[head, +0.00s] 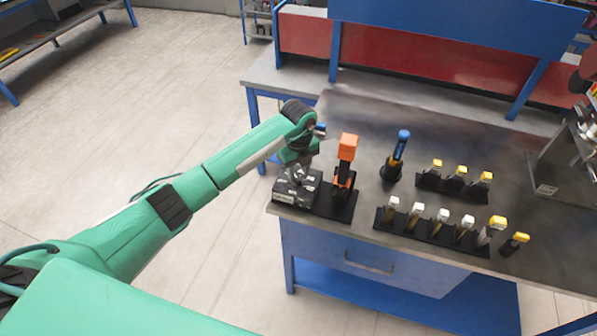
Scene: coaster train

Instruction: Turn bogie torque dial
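My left arm reaches in from the left, and its gripper (299,176) points down at a small dark box (292,196) at the near left corner of the workbench. The box has a pale label on its front. My gripper covers the top of the box, so the bogie torque dial cannot be made out, nor whether the fingers touch anything. The fingers are too small and too hidden to tell open from shut. My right gripper is not in view.
An orange-headed tool (347,147) stands in a black holder close right of the box. Further right are a blue-handled tool (401,145) and racks (430,228) of upright white- and yellow-topped pieces. The grey benchtop (480,140) is bare behind them. A metal fixture (570,160) stands at right.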

